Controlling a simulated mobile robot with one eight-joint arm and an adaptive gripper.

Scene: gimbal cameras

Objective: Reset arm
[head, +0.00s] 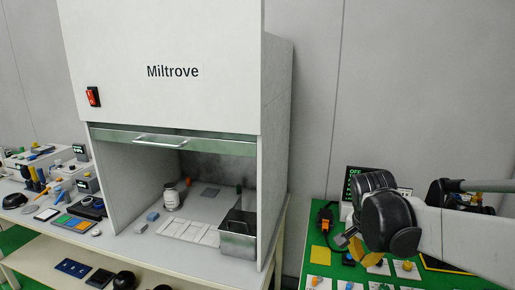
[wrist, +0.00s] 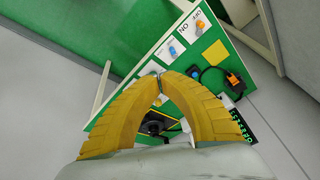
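My arm reaches in from the right edge in the head view, with its black and white links bent. My gripper (head: 345,240) is partly hidden behind the arm and hangs over the green table (head: 318,215). In the wrist view the two yellow fingers of my gripper (wrist: 157,76) curve together and meet at the tips. Nothing shows held between them. The green panel with switches (wrist: 213,62) lies below the fingers.
A white Miltrove fume hood (head: 190,75) stands left of the arm, its sash raised. A jar (head: 171,198) and a metal box (head: 238,235) stand inside. A cluttered bench (head: 20,190) is at far left. An orange device (wrist: 234,82) lies beside a yellow square.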

